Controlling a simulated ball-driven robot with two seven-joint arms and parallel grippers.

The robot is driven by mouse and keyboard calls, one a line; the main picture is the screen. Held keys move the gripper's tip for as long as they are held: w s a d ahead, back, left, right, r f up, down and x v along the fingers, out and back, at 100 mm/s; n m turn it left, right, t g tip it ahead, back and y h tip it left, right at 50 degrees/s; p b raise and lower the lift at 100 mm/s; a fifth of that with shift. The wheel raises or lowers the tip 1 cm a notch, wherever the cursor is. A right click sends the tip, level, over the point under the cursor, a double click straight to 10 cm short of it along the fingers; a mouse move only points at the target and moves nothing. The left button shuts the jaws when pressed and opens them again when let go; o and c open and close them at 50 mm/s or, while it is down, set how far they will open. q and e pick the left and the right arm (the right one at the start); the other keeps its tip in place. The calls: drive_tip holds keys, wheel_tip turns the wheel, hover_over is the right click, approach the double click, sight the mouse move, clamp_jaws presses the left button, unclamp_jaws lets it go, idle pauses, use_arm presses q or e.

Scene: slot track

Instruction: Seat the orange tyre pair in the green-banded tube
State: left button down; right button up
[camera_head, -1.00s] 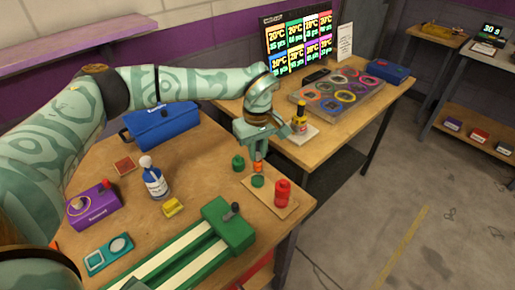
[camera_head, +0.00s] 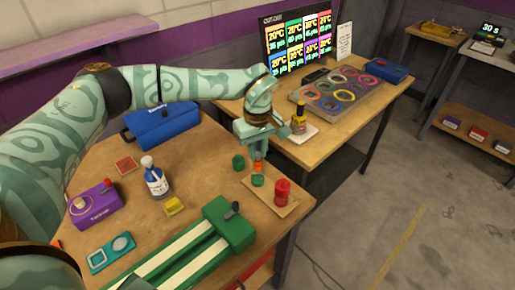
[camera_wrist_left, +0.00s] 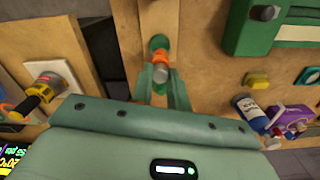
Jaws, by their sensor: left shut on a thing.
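The small orange tyre pair (camera_head: 258,167) is between the fingertips of my left gripper (camera_head: 258,156). In the left wrist view the orange piece (camera_wrist_left: 160,57) shows just beyond the shut fingers (camera_wrist_left: 161,78), with a pale grey part nearer the camera. A short green tube (camera_head: 258,181) stands on the wooden board directly below the orange piece, and its green (camera_wrist_left: 158,42) shows just past it in the wrist view. Whether the two touch is not clear. My right gripper is not in view.
A red stacked piece (camera_head: 282,191) stands close right on the board (camera_head: 272,205). The green-ended slot track (camera_head: 230,224) lies in front.

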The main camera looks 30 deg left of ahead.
sight(258, 163)
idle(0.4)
use_arm(q)
drive_tip(key=shift+p, duration=0.35)
drive_tip(key=shift+f+b, duration=1.1)
drive_tip(key=shift+f, duration=1.65)
drive_tip(key=c, duration=1.3)
unclamp_jaws()
drive_tip(key=shift+r, duration=0.15)
wheel_tip(258, 163, up, 16)
drive_tip(key=p, duration=0.3)
